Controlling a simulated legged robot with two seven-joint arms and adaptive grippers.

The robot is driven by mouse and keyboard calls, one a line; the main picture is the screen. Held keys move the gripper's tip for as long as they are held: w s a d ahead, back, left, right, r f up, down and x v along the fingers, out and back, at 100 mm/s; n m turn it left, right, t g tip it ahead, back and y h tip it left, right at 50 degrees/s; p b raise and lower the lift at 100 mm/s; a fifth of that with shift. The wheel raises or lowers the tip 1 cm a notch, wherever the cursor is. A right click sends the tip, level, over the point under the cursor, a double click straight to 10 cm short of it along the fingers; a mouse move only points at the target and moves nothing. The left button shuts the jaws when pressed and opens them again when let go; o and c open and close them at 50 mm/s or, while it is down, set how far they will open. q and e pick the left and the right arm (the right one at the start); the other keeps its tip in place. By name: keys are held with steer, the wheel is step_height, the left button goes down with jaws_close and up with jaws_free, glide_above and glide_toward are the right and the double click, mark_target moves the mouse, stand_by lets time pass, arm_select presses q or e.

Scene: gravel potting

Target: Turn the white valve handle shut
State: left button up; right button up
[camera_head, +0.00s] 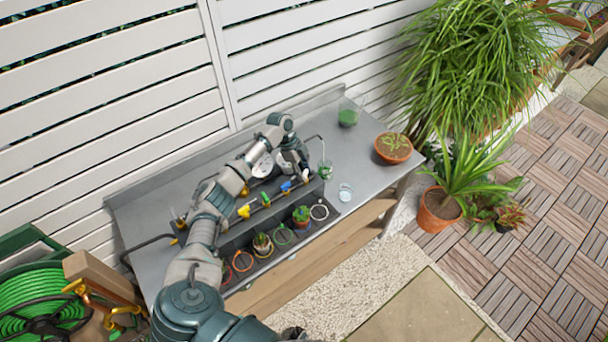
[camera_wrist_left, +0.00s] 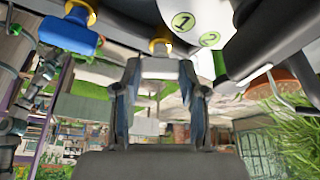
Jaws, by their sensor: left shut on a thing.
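The white valve handle (camera_head: 306,177) is at the right end of a row of coloured valve handles on the bench. My left gripper (camera_head: 299,170) reaches over the row from the left and is shut on the white handle. In the left wrist view the white handle (camera_wrist_left: 162,68) sits between the two fingertips, with a brass fitting (camera_wrist_left: 161,46) just behind it. The blue handle (camera_wrist_left: 68,35) is to its left there, and it also shows in the head view (camera_head: 286,186). The fingers partly hide the white handle. My right gripper is not in view.
A dark trough with several small pots and coloured rings (camera_head: 243,261) lies in front of the valves. A yellow handle (camera_head: 244,211) is farther left. A terracotta pot (camera_head: 393,148) is on the bench's right end.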

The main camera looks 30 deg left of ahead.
arm_select(q)
steer(key=m+g+b, duration=0.1)
steer(key=m, duration=0.1)
steer(key=m+b, duration=0.2)
steer(key=shift+w+f+m+g+b, duration=0.1)
steer(key=shift+f+m+g+b, duration=0.05)
steer(key=shift+m+g+b, duration=0.2)
steer(key=shift+m+g+y+b, duration=0.3)
steer(key=shift+m+g+b, duration=0.1)
steer(key=shift+m, duration=0.25)
steer(key=shift+r, duration=0.2)
steer(key=shift+a, duration=0.1)
steer(key=o, duration=1)
steer(key=shift+w, duration=0.1)
steer(key=shift+o, duration=0.7)
steer(key=shift+a+f, duration=0.1)
steer(key=v, duration=0.7)
steer(key=shift+a, duration=0.15)
